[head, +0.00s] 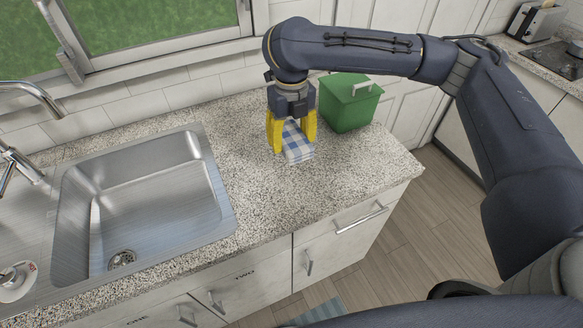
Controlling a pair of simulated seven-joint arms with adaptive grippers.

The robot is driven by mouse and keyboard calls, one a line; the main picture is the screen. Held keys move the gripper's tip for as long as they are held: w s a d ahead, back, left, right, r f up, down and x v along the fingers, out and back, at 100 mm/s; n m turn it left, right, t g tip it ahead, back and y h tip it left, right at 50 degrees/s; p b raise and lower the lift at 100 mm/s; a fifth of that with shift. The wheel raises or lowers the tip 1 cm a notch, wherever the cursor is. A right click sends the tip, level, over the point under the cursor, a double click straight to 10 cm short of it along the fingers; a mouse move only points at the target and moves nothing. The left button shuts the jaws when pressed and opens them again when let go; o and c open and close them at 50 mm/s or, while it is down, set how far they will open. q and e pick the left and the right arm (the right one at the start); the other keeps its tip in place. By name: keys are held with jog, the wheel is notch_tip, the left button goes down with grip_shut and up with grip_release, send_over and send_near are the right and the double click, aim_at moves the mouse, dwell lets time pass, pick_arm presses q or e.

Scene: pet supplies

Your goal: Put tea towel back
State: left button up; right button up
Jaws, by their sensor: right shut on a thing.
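A folded blue and white checked tea towel (297,146) is on the granite counter, right of the sink. My right gripper (291,137), with yellow fingers, points down and is shut on the tea towel. The fingers partly hide it. I cannot tell whether the towel rests on the counter or is slightly lifted. My left gripper is not in view.
A steel sink (150,205) with faucets is at the left. Drawers, some labelled ONE and TWO, are below the counter (270,205), whose front is clear. A toaster (536,22) stands far right.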

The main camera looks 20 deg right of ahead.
aim_at(291, 175)
jog(key=shift+f, duration=5.65)
jog(key=shift+f, duration=0.1)
jog(key=o, duration=1.1)
notch_tip(291, 175, up, 12)
jog(key=shift+r, duration=0.1)
